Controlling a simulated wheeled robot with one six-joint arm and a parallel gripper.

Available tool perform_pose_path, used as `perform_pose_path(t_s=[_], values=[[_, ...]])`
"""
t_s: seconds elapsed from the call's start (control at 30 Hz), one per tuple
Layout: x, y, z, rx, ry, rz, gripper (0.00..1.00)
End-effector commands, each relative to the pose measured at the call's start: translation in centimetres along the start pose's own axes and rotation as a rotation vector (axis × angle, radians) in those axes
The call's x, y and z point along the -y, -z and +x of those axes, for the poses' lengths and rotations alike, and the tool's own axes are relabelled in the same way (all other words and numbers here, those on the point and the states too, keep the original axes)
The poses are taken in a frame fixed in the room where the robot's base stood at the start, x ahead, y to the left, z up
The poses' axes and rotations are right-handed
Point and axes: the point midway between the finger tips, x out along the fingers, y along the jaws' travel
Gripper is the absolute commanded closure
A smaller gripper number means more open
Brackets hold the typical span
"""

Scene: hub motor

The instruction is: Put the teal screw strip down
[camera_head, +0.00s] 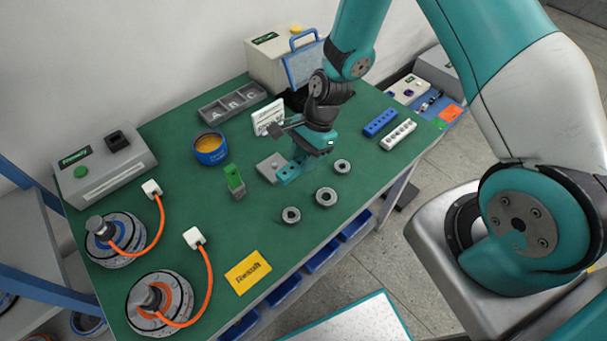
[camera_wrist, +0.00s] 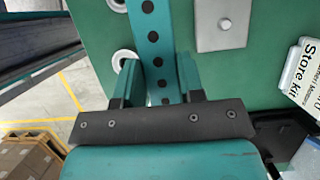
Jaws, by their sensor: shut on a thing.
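The teal screw strip (camera_wrist: 149,20) has a row of dark holes and runs between the two fingers of my gripper (camera_wrist: 160,80) in the wrist view. My gripper is shut on it. In the head view the strip (camera_head: 287,176) sticks out below my gripper (camera_head: 303,153), over the green table (camera_head: 235,222), beside a grey plate (camera_head: 268,166). My gripper hides part of it. I cannot tell whether the strip touches the table.
Several grey rings, one of them (camera_head: 326,196), lie near the strip. A blue strip (camera_head: 380,123) and a white strip (camera_head: 398,135) lie to the right. A white card (camera_head: 267,117) and a blue bowl (camera_head: 210,150) stand behind.

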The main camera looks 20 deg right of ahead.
Motion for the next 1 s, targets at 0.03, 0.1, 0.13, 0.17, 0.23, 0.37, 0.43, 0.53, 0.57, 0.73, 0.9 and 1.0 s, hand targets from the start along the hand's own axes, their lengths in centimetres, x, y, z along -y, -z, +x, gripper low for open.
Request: perform_pose_path(t_s=[0.03, 0.1, 0.13, 0.17, 0.23, 0.37, 0.43, 0.53, 0.57, 0.73, 0.9, 1.0], values=[[0.2, -0.5, -1.3, -0.002, 0.007, -0.002, 0.94], [0.2, -1.2, -3.1, -0.002, 0.007, -0.002, 0.94], [0.1, -1.5, -3.8, -0.002, 0.006, -0.002, 0.94], [0.1, -1.8, -4.5, -0.002, 0.005, -0.001, 0.94], [0.1, -2.4, -6.0, -0.001, 0.005, -0.002, 0.94], [0.1, -3.4, -8.2, 0.0, 0.003, 0.0, 0.94], [0.1, -3.7, -9.0, 0.0, 0.002, 0.0, 0.94], [0.0, -4.0, -9.7, 0.0, 0.001, 0.001, 0.94], [0.0, -4.1, -9.8, 0.0, 0.0, 0.001, 0.94], [0.0, -3.8, -9.9, 0.001, -0.012, -0.021, 0.94], [-0.3, -1.5, -8.7, 0.001, -0.085, -0.191, 0.94], [-0.7, 0.7, -7.5, 0.003, -0.161, -0.37, 0.94]])
